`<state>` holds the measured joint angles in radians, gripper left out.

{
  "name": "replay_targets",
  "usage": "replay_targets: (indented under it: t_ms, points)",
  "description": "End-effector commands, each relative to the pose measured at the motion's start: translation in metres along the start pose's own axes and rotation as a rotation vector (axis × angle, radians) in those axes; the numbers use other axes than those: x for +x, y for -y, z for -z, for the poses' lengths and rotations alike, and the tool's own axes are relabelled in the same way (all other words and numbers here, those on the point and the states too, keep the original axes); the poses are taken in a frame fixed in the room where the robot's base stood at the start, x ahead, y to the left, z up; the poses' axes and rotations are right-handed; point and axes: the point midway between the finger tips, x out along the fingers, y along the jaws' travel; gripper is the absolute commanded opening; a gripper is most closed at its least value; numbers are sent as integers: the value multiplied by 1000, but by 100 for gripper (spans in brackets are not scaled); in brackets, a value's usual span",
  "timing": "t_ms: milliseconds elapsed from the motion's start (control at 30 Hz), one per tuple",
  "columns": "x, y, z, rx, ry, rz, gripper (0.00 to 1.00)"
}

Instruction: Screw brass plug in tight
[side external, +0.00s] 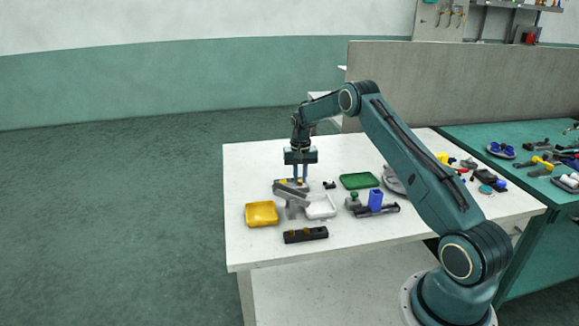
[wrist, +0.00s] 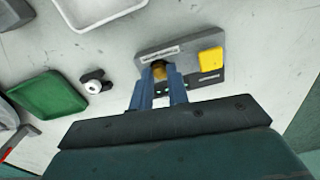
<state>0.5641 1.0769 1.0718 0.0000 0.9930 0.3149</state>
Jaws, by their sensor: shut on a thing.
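In the wrist view my gripper (wrist: 160,75) has its two blue fingers shut on the brass plug (wrist: 160,70). The plug is at the left part of a grey block (wrist: 190,53) with a yellow square pad and pale labels. How deep the plug sits in the block is hidden by the fingers. In the side view my gripper (side external: 301,182) points straight down over the far left part of the white table, at the block; the plug cannot be made out there.
A yellow tray (side external: 261,214), a white tray (side external: 320,207) and a black block with brass pieces (side external: 305,235) stand nearer the table's front. A green tray (side external: 356,181) and a blue block (side external: 376,200) are to the right. A grey angled part (side external: 292,196) is close to my gripper.

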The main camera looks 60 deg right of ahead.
Motion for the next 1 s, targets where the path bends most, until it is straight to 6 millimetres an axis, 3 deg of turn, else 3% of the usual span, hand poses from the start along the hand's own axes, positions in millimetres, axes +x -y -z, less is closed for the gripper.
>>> replay_targets:
  t_ms: [367, 1000]
  points:
    - [0, 0, 0, 38, 0, 0, 0]
    - [0, 0, 0, 506, 0, 0, 0]
